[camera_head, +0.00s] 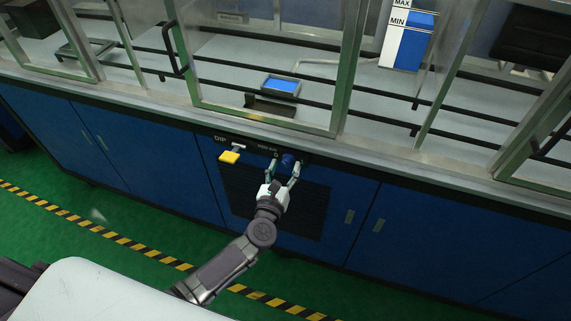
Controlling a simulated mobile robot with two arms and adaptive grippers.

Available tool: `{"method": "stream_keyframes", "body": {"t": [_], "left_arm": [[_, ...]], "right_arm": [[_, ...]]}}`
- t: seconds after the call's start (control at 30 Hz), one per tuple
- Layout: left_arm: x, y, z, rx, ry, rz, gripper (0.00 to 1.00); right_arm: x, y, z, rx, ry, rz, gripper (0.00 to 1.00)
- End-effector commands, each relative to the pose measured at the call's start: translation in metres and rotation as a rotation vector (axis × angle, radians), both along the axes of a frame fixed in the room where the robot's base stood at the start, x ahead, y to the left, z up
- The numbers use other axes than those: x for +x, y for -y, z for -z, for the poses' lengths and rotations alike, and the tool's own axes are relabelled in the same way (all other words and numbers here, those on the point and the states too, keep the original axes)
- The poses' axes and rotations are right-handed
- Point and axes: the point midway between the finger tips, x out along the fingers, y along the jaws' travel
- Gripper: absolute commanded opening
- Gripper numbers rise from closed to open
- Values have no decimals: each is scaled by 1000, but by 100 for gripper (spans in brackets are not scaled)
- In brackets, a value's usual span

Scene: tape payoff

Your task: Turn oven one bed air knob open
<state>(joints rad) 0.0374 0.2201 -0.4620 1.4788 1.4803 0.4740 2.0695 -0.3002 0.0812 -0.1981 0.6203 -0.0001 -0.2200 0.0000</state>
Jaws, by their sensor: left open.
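A dark blue round knob (288,160) sits on the black strip along the top of the blue cabinet front, below the glass enclosure. A small label reading roughly "BED AIR" is printed just left of it. My left gripper (283,167) is open, with its two pale fingers pointing up at the knob, one on either side. Whether the fingers touch the knob cannot be told. The knob's lower part is partly hidden by the gripper. My right gripper does not show.
A vented dark panel (310,207) lies behind my gripper. The glass enclosure's metal frame (265,122) runs above. The green floor has a yellow-black stripe (115,239).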

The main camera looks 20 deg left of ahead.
Motion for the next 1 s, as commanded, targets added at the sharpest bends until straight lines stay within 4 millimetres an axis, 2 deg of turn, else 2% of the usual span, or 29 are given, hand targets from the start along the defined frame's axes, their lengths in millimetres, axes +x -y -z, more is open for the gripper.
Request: {"method": "stream_keyframes", "body": {"t": [0.13,0.43,0.77,1.0], "left_arm": [[10,0,0,-1,0,0,57],[11,0,0,-1,0,0,55],[11,0,0,0,0,0,0],[11,0,0,15,0,0,0]], "right_arm": [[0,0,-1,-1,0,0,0],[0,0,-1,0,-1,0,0],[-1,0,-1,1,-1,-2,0],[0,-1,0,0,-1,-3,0]]}}
